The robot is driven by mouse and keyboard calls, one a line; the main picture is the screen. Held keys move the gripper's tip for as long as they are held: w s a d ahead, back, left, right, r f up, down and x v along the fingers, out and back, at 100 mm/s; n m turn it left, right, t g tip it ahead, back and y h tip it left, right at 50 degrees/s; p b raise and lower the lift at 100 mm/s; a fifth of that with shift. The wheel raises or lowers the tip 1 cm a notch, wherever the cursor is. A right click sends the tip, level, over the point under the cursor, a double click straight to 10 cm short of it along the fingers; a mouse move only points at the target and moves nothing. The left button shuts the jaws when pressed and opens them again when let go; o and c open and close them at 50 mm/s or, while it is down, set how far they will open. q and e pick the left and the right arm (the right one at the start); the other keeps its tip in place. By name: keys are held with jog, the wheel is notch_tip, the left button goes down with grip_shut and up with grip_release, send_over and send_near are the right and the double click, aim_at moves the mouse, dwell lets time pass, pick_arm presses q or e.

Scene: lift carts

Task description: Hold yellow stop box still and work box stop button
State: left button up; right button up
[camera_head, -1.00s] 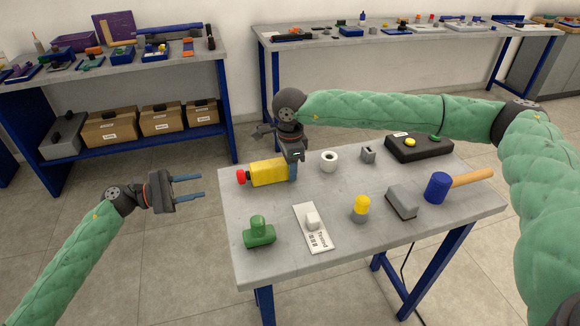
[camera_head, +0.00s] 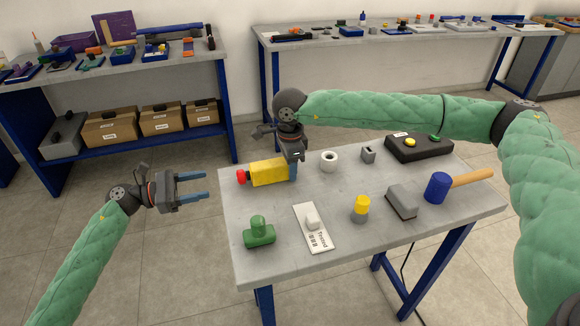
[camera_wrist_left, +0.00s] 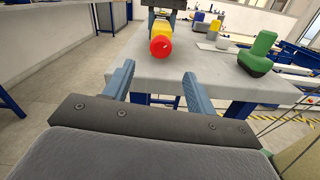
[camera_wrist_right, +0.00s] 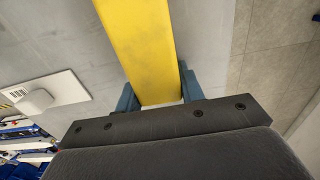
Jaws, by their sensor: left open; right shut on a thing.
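The yellow stop box (camera_head: 269,172) lies on the left part of the grey table, its red stop button (camera_head: 241,177) facing left toward the table edge. My right gripper (camera_head: 293,168) is shut on the box's right end; the right wrist view shows the yellow body (camera_wrist_right: 143,45) between its fingers (camera_wrist_right: 157,92). My left gripper (camera_head: 205,187) is open and empty, off the table's left edge, its fingers pointing right toward the button with a gap. The left wrist view shows the red button (camera_wrist_left: 161,47) ahead, beyond the open fingers (camera_wrist_left: 158,85).
The table (camera_head: 285,277) also holds a green part (camera_head: 259,232), a white card (camera_head: 313,228), a yellow-topped grey piece (camera_head: 361,209), a grey block (camera_head: 402,201), a blue mallet (camera_head: 438,187), a white ring (camera_head: 329,160) and a black button box (camera_head: 418,147). Clear floor lies left of the table.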

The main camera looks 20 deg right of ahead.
aim_at(235, 186)
pick_arm(q)
jog(key=shift+n, duration=0.7)
jog(key=shift+d, duration=5)
jog(key=shift+c, duration=0.5)
jog(key=c, duration=0.8)
